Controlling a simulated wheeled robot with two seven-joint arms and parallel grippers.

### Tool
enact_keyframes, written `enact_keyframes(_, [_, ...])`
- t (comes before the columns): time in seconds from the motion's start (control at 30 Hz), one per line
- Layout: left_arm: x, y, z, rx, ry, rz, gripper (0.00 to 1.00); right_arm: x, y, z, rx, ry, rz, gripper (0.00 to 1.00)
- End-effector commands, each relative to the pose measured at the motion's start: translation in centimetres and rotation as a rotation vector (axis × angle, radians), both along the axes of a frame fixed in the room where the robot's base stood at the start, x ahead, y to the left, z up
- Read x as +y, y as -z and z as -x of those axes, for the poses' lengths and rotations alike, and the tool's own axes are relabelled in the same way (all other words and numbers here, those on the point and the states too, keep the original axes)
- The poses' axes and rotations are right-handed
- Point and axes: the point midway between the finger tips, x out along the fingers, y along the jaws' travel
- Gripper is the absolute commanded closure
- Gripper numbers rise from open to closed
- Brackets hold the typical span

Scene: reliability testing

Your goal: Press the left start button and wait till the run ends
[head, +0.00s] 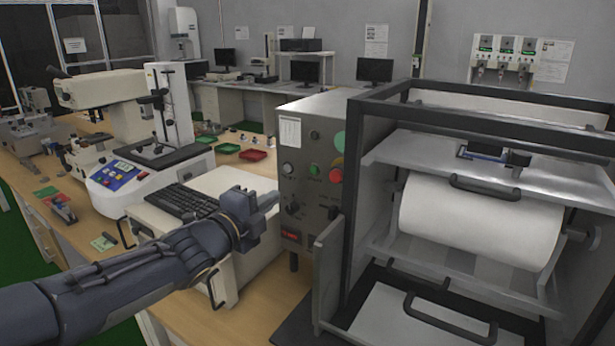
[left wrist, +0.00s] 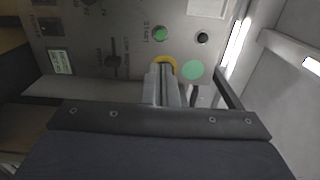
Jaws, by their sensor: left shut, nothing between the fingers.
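The grey control panel (head: 309,205) stands at the centre of the head view, on the left side of the open-framed drum machine. The green start button (head: 314,170) sits on it, left of a red button (head: 336,175). In the left wrist view the green button (left wrist: 160,34) is beside the word START. My left gripper (head: 272,200) is shut and empty, in front of the panel's left part and lower than the green button. In the left wrist view its fingertips (left wrist: 161,70) overlap a yellow ring (left wrist: 168,61). I cannot tell whether they touch the panel. My right gripper is not in view.
The drum machine (head: 352,200) with its white roller (head: 480,222) fills the right. A beige unit with a keyboard (head: 178,201) stands left of the panel. A white instrument with a blue keypad (head: 117,176) is farther left. Knobs (head: 293,209) sit low on the panel.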

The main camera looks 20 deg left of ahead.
Motion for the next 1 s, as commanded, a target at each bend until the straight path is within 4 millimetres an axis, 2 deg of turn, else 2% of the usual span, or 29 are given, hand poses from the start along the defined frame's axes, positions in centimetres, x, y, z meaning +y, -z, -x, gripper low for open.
enact_keyframes(0.17, [-0.4, 0.1, -2.3, 0.003, 0.003, 0.003, 1.0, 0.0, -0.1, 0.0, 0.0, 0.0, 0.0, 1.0])
enact_keyframes(0.6, [-1.7, -0.1, -11.2, 0.003, 0.002, 0.002, 1.0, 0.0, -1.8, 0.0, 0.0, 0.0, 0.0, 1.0])
enact_keyframes(0.8, [-1.9, -0.1, -13.2, 0.002, -0.001, 0.001, 1.0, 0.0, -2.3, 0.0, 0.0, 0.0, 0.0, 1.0])
enact_keyframes(1.0, [-1.9, 0.0, -13.6, 0.001, -0.001, 0.001, 1.0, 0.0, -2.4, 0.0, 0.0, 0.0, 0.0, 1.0])
